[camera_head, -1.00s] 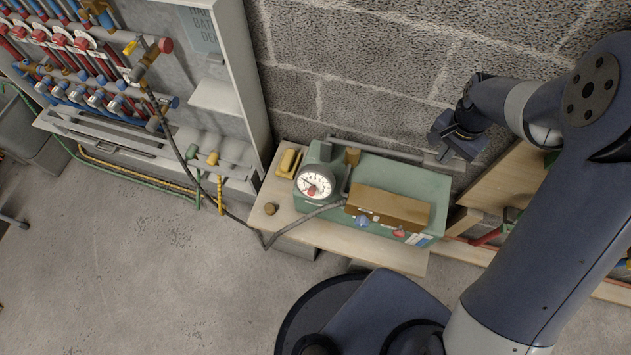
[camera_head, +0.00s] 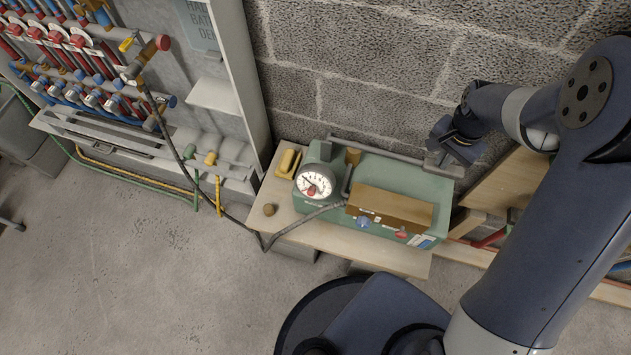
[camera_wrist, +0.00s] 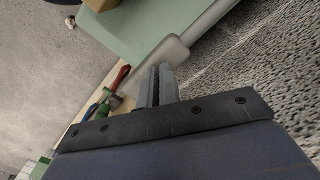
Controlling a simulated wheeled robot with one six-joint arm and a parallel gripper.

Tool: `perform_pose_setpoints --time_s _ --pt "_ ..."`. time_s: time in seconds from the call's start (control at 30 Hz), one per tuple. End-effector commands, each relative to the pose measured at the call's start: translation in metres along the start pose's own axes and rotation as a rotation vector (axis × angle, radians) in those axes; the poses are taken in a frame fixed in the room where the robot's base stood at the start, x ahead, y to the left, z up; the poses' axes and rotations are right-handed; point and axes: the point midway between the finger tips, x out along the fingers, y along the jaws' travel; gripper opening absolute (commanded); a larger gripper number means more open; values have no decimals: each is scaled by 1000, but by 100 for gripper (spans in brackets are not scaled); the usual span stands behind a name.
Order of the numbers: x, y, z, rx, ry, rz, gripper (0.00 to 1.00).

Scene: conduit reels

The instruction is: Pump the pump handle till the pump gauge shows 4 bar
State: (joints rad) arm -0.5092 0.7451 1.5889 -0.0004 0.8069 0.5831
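The green pump (camera_head: 330,225) sits on a low wooden board. Its round white gauge (camera_head: 315,182) faces up at its left end; the scale is too small to read in bar. The grey pump handle (camera_head: 385,152) runs along the pump's back edge, low and nearly level, and its light bar also shows in the wrist view (camera_wrist: 177,50). My gripper (camera_head: 442,158) is at the handle's right end, covering part of it. In the wrist view the two fingers (camera_wrist: 157,86) are close together with a narrow dark gap; whether they grip the handle is unclear.
A block wall (camera_head: 370,70) stands close behind the pump. A dark hose (camera_head: 285,233) runs from the pump to the pipe manifold (camera_head: 85,70) at the left. A yellow object (camera_head: 288,163) lies beside the gauge. The floor at the lower left is clear.

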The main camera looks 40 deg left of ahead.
Motion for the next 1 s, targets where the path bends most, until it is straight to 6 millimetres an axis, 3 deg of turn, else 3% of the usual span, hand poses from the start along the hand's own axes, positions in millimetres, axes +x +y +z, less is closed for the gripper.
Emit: perform_pose_setpoints --time_s 0.23,1.0 --pt "-5 0 2 0 -5 1 0" --pt "-76 0 0 0 -2 2 0"
